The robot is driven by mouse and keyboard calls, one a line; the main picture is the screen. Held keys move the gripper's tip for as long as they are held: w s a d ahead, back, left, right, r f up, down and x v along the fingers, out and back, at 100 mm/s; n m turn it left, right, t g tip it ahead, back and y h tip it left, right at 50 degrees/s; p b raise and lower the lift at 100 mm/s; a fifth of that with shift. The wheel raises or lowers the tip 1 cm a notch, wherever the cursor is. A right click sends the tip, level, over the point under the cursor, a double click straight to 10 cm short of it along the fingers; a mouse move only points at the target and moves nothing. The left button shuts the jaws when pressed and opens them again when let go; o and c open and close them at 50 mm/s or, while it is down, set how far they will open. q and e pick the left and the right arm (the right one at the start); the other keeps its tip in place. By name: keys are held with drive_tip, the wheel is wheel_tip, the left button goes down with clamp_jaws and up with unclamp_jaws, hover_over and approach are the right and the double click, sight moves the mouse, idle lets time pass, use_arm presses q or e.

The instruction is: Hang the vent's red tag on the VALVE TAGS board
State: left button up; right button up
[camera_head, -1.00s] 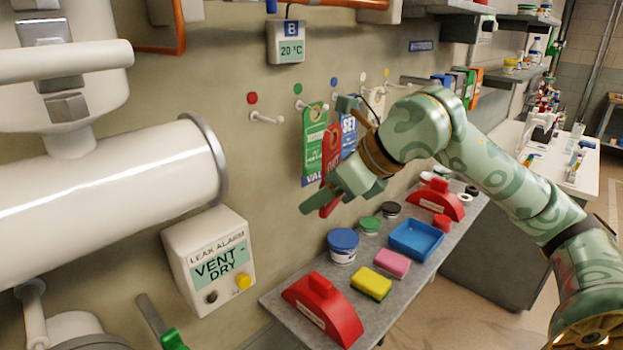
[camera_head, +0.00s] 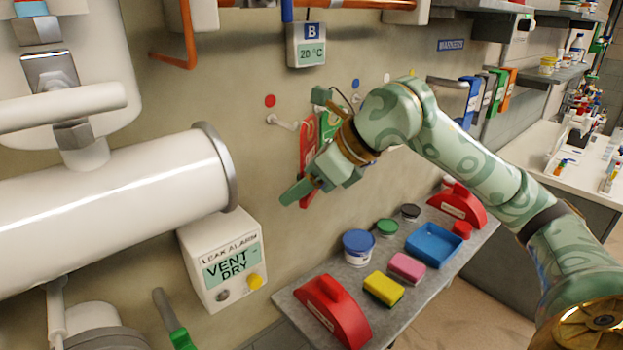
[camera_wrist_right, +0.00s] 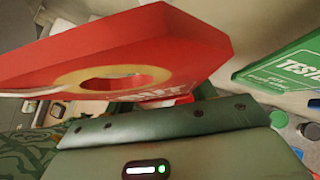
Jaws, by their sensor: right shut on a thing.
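My right gripper (camera_head: 318,188) is shut on the red tag (camera_head: 306,150), which stands upright above the fingers. In the right wrist view the red tag (camera_wrist_right: 190,45) fills the upper left, with its round hole facing the camera. In the head view the tag is just right of the white peg (camera_head: 281,122) under the red dot (camera_head: 270,101). The tag looks apart from the wall, and I cannot tell whether it touches the peg. A green tag (camera_head: 330,124) hangs behind it and also shows in the wrist view (camera_wrist_right: 285,66). The board's lettering is hidden. My left gripper is out of view.
A white pipe (camera_head: 110,190) and the leak alarm box (camera_head: 222,262), reading VENT - DRY, are at left. Below the gripper, a shelf holds a red cover (camera_head: 333,310), yellow sponge (camera_head: 383,288), blue jar (camera_head: 358,246) and blue tray (camera_head: 434,243). The wall by the red dot is clear.

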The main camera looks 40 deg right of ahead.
drive_tip(key=w+p, duration=0.1)
drive_tip(key=w, duration=0.1)
drive_tip(key=w+f, duration=0.1)
drive_tip(key=w, duration=0.1)
drive_tip(key=shift+w+a+p, duration=0.2)
drive_tip(key=shift+w+p, duration=0.2)
drive_tip(key=shift+f, duration=0.3)
idle(0.5)
drive_tip(key=o, duration=1)
drive_tip(key=shift+o, duration=0.2)
drive_tip(key=shift+s+a+r, duration=0.1)
drive_tip(key=shift+s+a, duration=0.05)
drive_tip(key=shift+a, duration=0.05)
drive_tip(key=shift+d, duration=0.15)
